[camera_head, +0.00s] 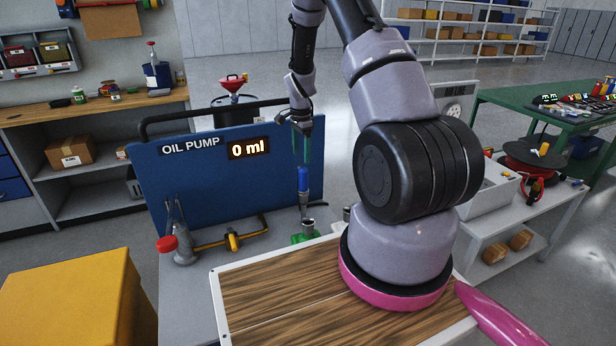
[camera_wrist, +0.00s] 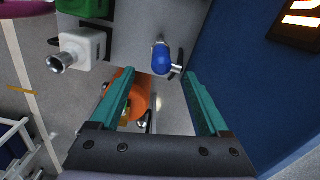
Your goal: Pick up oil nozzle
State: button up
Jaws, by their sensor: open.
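The oil nozzle, with a blue upper part (camera_head: 303,173) and a metal lower part, stands roughly upright in front of the blue oil pump panel (camera_head: 190,180). Its blue end shows in the wrist view (camera_wrist: 161,58), just beyond and between my fingertips. My gripper (camera_head: 302,160) points down above the nozzle, with its teal fingers apart and nothing between them. The open fingers (camera_wrist: 158,74) also show in the wrist view. The panel display (camera_head: 248,147) reads 0 ml. The nozzle's lower end is hard to make out.
A green base with a metal cup (camera_head: 307,228) stands below the nozzle. A red-knobbed lever (camera_head: 168,243) and a yellow-handled pipe (camera_head: 232,240) are to the left. A white block with a metal spout (camera_wrist: 85,47) shows in the wrist view. A wooden-topped surface (camera_head: 270,285) lies in front.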

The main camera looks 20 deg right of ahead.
aim_at(303, 168)
jog(key=f, duration=0.4)
jog(key=d+f, duration=0.1)
jog(key=f, duration=0.1)
jog(key=shift+w+f, duration=0.1)
jog(key=shift+w, duration=0.25)
jog(key=shift+f, duration=3)
grip_shut()
